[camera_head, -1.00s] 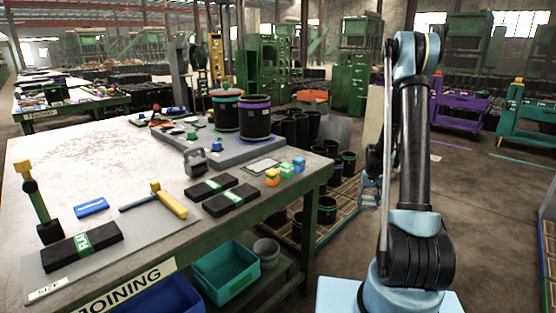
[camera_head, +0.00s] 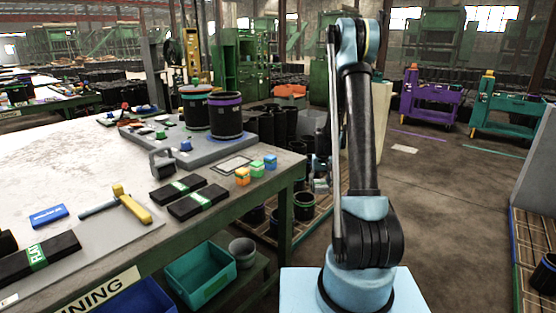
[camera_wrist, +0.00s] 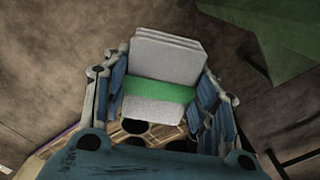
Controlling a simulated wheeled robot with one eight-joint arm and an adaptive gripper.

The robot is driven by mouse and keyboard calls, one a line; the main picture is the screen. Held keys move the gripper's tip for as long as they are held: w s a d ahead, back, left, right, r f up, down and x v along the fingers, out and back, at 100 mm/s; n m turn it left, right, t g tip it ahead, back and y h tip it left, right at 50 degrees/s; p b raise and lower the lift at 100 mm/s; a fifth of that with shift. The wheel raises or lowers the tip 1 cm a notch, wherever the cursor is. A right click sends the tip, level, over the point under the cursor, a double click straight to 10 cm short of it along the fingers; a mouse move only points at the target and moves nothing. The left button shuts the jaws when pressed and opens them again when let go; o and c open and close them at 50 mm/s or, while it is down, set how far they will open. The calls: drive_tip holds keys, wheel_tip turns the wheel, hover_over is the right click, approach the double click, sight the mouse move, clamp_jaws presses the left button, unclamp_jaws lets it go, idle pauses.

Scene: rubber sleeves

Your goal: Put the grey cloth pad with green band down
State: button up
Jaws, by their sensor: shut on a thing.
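The grey cloth pad with a green band (camera_wrist: 160,67) is between the fingers of my gripper (camera_wrist: 165,85) in the wrist view. It looks like a stack of pale grey layers with the green band around its middle. My gripper is shut on it, with a finger on each side. The pad is held in the air above the floor. In the head view my arm stands to the right of the workbench, and my gripper is largely hidden behind it; the pad cannot be made out there.
Purple (camera_head: 428,106) and teal (camera_head: 515,107) carts stand far right. Open floor lies between.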

drive_tip(key=s+a+r+n, duration=0.15)
drive_tip(key=a+r, duration=0.25)
drive_tip(key=r, duration=0.6)
drive_tip(key=a+r+n, duration=0.3)
drive_tip(key=a+r, duration=0.1)
drive_tip(key=r, duration=0.7)
drive_tip(key=s+a+r+n, duration=0.5)
drive_tip(key=s+a+r, duration=0.3)
drive_tip(key=a+r, duration=0.3)
drive_tip(key=f, duration=0.7)
drive_tip(key=a+f, duration=0.1)
drive_tip(key=f, duration=0.2)
drive_tip(key=shift+s+a+f, duration=0.1)
drive_tip(key=shift+f, duration=0.15)
drive_tip(key=shift+s+f, duration=0.15)
drive_tip(key=shift+f, duration=0.1)
